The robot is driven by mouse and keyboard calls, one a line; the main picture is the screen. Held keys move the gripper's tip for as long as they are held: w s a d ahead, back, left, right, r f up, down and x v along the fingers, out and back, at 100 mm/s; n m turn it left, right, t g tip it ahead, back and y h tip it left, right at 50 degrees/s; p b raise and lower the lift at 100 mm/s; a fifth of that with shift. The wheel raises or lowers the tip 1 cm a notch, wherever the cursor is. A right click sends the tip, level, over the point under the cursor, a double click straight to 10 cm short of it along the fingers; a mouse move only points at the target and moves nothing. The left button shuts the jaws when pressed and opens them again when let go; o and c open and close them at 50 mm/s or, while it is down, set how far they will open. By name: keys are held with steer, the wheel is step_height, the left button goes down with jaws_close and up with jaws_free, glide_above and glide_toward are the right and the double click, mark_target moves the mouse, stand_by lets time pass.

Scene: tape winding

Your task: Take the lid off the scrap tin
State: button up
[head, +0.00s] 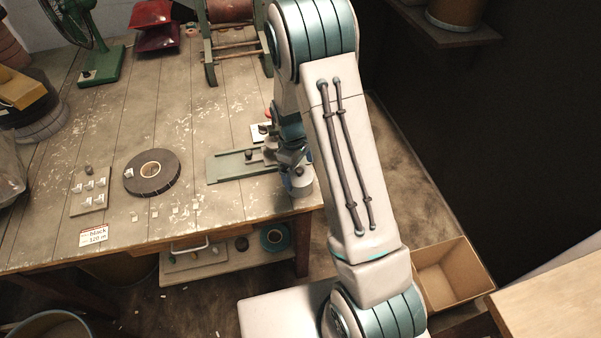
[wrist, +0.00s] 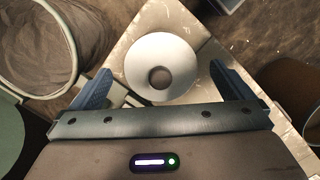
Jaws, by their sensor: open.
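The scrap tin (head: 300,186) is a small pale round tin at the near right corner of the workbench, partly hidden by my arm. Its lid (wrist: 140,68) is a pale disc seen from above in the wrist view, with a dark round knob (wrist: 160,77) at its centre. The lid appears seated on the tin. My gripper (wrist: 162,85) is open, its two blue fingers spread wide on the left and right of the lid, with nothing held between them. In the head view my gripper (head: 291,157) is just above the tin; the exact gap is unclear.
A green-grey plate fixture (head: 228,166) lies left of the tin. A dark tape roll (head: 152,172) and a small board with pale pieces (head: 91,190) lie farther left. A cardboard box (head: 446,273) stands on the floor at right. The near bench middle is mostly clear.

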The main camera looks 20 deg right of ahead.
steer(key=shift+f, duration=0.3)
steer(key=shift+c, duration=0.3)
steer(key=c, duration=1)
steer(key=shift+o, duration=0.2)
